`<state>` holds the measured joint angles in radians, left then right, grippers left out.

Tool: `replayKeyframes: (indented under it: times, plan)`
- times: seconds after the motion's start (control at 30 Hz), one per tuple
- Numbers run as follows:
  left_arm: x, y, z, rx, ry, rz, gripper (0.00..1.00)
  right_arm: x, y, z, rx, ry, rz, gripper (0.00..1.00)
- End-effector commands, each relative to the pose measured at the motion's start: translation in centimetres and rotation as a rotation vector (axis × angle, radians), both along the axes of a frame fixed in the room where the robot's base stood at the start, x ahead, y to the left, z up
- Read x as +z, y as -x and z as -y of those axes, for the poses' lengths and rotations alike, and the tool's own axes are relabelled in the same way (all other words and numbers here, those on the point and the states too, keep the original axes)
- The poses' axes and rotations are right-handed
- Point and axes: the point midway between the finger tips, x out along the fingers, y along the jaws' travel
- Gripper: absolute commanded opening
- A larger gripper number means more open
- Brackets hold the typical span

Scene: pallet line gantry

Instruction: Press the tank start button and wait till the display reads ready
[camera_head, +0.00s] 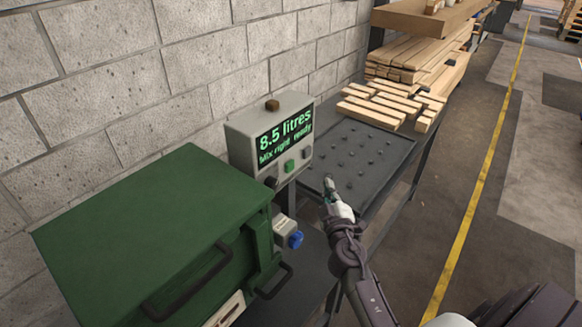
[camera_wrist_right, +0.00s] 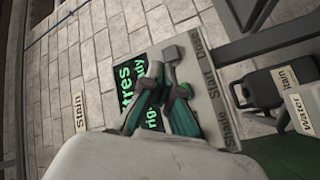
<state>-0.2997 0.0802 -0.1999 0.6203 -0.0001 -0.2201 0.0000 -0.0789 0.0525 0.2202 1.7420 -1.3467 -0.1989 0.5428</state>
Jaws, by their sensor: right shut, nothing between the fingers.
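The grey control box (camera_head: 240,139) stands against the block wall beside the green tank (camera_head: 150,230). Its display (camera_head: 285,136) shows green text: "8.5 litres" and "Mix right ready". Below it are a black button (camera_head: 271,182), a green button (camera_head: 289,166) and a pale button (camera_head: 306,153). My right gripper (camera_head: 329,187) is shut and empty, right of and below the box, apart from the buttons in the head view. My left gripper is not in view.
A dark bench top (camera_head: 350,160) with small studs lies right of the box. Stacked timber (camera_head: 410,75) is behind it. A blue knob (camera_head: 295,240) sticks out below the box. The floor right of the yellow line (camera_head: 470,215) is mostly clear.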

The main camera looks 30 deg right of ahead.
Motion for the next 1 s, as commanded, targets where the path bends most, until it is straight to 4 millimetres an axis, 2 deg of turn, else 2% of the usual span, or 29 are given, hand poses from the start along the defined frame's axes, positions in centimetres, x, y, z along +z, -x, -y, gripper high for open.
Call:
replayKeyframes:
  times: [0.27,0.7,1.0]
  plan:
    - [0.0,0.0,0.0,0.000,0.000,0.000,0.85,0.0,-1.0,-0.4,0.001,-0.002,0.001,0.00]
    - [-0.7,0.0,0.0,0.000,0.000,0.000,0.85,-0.2,-6.4,-2.7,0.002,-0.003,0.001,0.00]
    - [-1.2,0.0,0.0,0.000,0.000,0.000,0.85,-0.1,-8.1,-3.4,0.000,-0.001,-0.001,0.00]
